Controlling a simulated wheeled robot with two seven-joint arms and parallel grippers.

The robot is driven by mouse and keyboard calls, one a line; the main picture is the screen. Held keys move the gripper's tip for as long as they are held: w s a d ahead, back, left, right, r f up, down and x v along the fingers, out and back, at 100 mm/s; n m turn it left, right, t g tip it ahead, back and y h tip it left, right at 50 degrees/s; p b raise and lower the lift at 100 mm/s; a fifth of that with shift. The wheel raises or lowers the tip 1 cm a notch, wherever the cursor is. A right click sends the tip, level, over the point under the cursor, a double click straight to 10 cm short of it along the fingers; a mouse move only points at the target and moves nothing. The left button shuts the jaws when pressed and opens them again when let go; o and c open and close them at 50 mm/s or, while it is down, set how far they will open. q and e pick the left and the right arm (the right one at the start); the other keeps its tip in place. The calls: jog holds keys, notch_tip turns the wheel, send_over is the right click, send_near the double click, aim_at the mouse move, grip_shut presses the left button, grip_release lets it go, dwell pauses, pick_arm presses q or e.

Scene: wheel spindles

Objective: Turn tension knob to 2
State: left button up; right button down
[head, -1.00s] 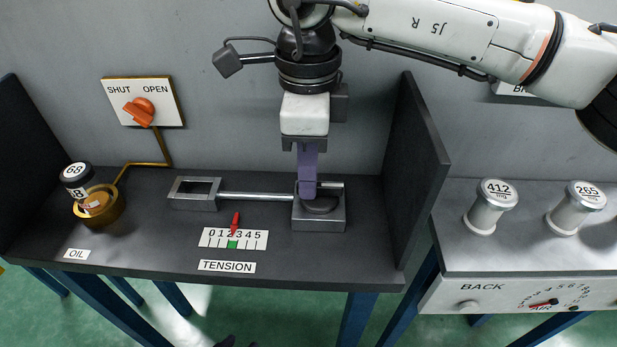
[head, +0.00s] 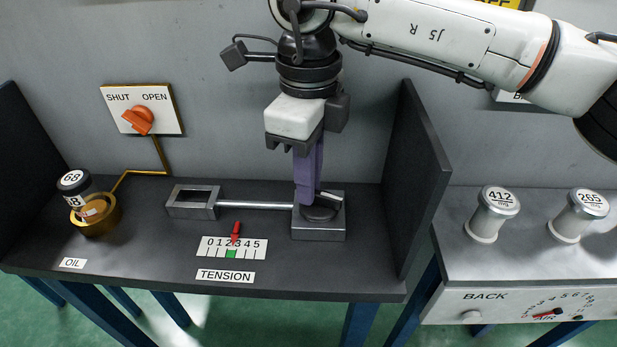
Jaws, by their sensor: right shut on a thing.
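The tension knob (head: 320,212) is a dark round piece with a short light bar, on a grey metal block (head: 318,229). My right gripper (head: 305,197) points down with purple fingers shut on the knob. The fingers hide part of it. A rod (head: 255,205) runs left from the block to a hollow metal frame (head: 193,202). The white tension scale (head: 255,249) reads 0 to 5, with a green mark (head: 231,254) below about 2. The red pointer (head: 235,232) stands around 2 to 3; it partly covers the digits. My left gripper is not in view.
A dark side panel (head: 422,180) stands right of the knob. An oil cup (head: 95,220) with a jar stands at the left, below an orange SHUT/OPEN handle (head: 137,120). Spools 412 (head: 485,225) and 265 (head: 566,225) stand on the right bench.

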jog(key=shift+r, duration=0.1)
jog(key=c, duration=1.8)
grip_release()
jog(key=shift+c, duration=0.2)
notch_tip(320, 180, up, 10)
jog(key=p, duration=0.1)
